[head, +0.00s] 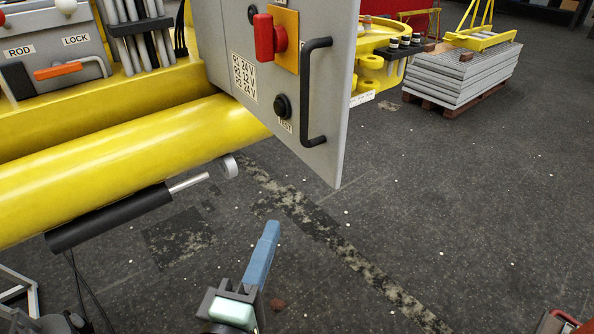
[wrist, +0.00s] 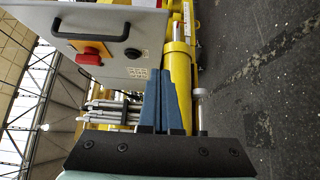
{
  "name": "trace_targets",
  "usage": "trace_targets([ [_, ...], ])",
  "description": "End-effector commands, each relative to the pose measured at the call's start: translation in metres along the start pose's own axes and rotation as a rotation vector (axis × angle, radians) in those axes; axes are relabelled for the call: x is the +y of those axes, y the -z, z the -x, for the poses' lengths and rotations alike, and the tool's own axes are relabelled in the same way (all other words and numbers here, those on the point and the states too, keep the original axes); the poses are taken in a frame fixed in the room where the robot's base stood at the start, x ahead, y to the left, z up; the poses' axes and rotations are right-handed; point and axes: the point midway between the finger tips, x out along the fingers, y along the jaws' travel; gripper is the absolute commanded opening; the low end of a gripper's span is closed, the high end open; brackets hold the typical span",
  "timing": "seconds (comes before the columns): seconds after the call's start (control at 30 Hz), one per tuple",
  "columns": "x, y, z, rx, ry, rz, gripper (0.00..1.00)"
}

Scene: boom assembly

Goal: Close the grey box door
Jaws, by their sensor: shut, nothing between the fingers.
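The grey box door (head: 220,40) is a flat grey panel with a black bar handle (head: 312,92), a red rotary switch (head: 268,38) on an orange plate, a black button and voltage labels. It stands out over the floor beside the yellow boom; its hinge side and the box behind are not clear. My gripper (head: 269,232) is below the door, apart from it, its blue fingers pointing up. In the wrist view my gripper (wrist: 164,75) has its fingers together and empty. The door (wrist: 143,28) is at the upper left there, with its handle (wrist: 62,27) further left.
The yellow boom (head: 120,150) runs along the left, with a black cylinder and bright rod (head: 110,218) under it. ROD and LOCK levers (head: 65,70) are at the upper left. A stack of grey plates (head: 460,75) stands at the back right.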

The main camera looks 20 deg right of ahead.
Motion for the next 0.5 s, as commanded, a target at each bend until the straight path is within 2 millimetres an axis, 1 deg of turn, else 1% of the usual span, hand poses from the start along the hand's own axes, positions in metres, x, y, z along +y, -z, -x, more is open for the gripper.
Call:
trace_targets([
  [0.03,0.003,-0.001,-0.007,-0.004,-0.003,0.000,0.00],
  [0.17,0.005,-0.001,-0.030,-0.004,-0.003,-0.002,0.00],
  [0.3,0.005,-0.001,-0.061,-0.004,-0.003,-0.003,0.00],
  [0.47,0.004,-0.001,-0.094,-0.003,-0.002,-0.004,0.00],
  [0.5,0.005,-0.004,-0.100,-0.005,0.000,-0.004,0.00],
])
